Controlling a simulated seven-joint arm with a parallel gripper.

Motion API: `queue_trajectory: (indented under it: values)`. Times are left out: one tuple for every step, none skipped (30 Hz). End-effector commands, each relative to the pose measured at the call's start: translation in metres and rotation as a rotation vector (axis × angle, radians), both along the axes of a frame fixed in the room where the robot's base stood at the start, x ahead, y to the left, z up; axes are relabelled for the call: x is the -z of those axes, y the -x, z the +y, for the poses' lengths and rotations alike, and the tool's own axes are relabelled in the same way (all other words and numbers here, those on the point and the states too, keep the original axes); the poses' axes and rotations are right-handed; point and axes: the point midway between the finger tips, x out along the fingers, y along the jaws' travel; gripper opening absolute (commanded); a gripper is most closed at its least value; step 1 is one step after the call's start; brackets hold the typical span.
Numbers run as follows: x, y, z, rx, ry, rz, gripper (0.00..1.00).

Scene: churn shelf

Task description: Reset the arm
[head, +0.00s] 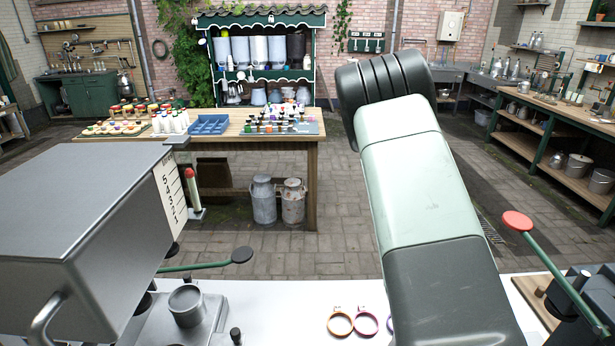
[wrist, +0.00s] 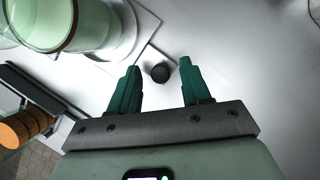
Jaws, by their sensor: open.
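My gripper (wrist: 159,65) shows in the wrist view, with its two green fingers apart and nothing held between them. A small black round knob (wrist: 160,73) lies beyond the gap between the fingertips, above or on a white surface; I cannot tell how far off it is. My arm (head: 410,170) rises through the right half of the head view as a pale green and grey link with a dark ribbed joint at its top. My gripper does not show in the head view.
A white counter (head: 265,310) runs along the front, with coloured rings (head: 340,324) on it. A grey metal machine (head: 85,230) stands at left, near a metal cup (head: 186,306). A red-tipped lever (head: 518,221) stands at right. A green glassy vessel (wrist: 60,25) is close at left in the wrist view.

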Motion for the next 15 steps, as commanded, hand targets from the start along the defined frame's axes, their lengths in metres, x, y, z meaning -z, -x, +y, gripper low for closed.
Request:
queue_trajectory:
  values:
    - [0.003, 0.001, -0.004, 0.003, 0.001, 0.001, 0.48]
    - [0.002, 0.000, -0.008, 0.004, 0.000, -0.002, 0.48]
    - [0.002, 0.000, -0.011, 0.003, 0.000, -0.002, 0.48]
    - [0.002, 0.000, -0.013, 0.003, 0.000, -0.002, 0.48]
    - [0.002, 0.000, -0.015, 0.002, 0.000, -0.001, 0.48]
    - [0.002, 0.000, -0.016, 0.001, 0.000, -0.001, 0.48]
    - [0.002, 0.000, -0.017, 0.001, 0.000, -0.001, 0.48]
    - [0.002, 0.000, -0.018, 0.001, 0.000, -0.001, 0.48]
    - [0.002, 0.000, -0.018, 0.000, -0.001, -0.001, 0.48]
    - [0.002, 0.000, -0.019, 0.000, -0.001, -0.001, 0.48]
    - [0.002, 0.000, -0.019, 0.000, -0.001, -0.001, 0.48]
    - [0.002, 0.000, -0.019, 0.000, -0.001, -0.001, 0.48]
    - [0.002, -0.001, -0.019, 0.000, -0.001, -0.001, 0.48]
    - [0.002, -0.001, -0.019, 0.000, -0.001, -0.001, 0.48]
    - [0.002, -0.001, -0.019, 0.000, -0.001, -0.001, 0.48]
